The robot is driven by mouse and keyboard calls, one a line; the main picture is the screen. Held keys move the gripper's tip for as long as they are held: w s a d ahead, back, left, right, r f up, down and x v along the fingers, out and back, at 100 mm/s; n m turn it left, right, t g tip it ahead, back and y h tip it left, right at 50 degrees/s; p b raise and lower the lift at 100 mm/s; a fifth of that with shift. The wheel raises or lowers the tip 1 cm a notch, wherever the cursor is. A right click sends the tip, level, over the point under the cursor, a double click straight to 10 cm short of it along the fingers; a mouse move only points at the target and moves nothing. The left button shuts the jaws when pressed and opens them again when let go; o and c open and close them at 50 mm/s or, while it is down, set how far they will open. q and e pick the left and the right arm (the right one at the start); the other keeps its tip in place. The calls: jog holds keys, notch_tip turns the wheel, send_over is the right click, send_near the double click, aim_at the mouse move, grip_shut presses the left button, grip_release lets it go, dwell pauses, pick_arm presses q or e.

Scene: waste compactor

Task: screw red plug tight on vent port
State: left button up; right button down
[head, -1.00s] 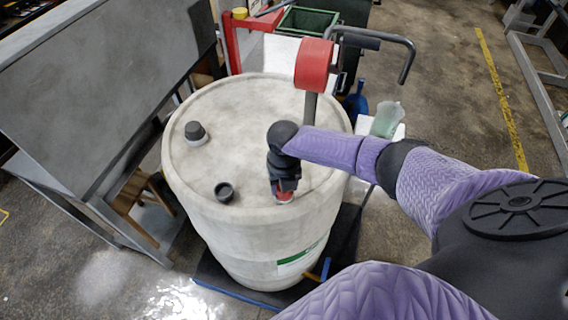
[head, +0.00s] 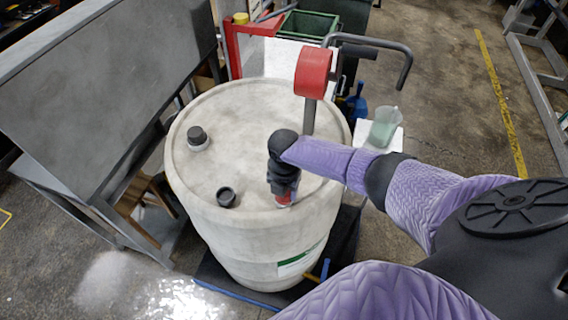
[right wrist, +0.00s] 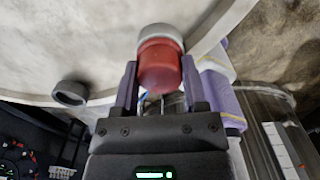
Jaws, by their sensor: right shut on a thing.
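The red plug (head: 284,199) is at the right front of the drum's top, below my right gripper (head: 285,188). In the right wrist view the red plug (right wrist: 160,66) sits between the two fingers of my right gripper (right wrist: 160,84), which is shut on it. A pale grey ring (right wrist: 160,34), likely the vent port, meets the plug's far end. I cannot tell how deep the plug sits in it. My left gripper is not in view.
The white drum (head: 240,125) has a grey-black cap (head: 196,136) and an open black collar (head: 226,197) on top. A red cylinder on a grey post (head: 312,72) rises at the drum's back right. A grey panel (head: 100,90) stands left.

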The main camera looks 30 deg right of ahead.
jog(key=m+p, duration=0.1)
jog(key=m, duration=0.2)
jog(key=shift+r, duration=0.15)
jog(key=shift+m, duration=1)
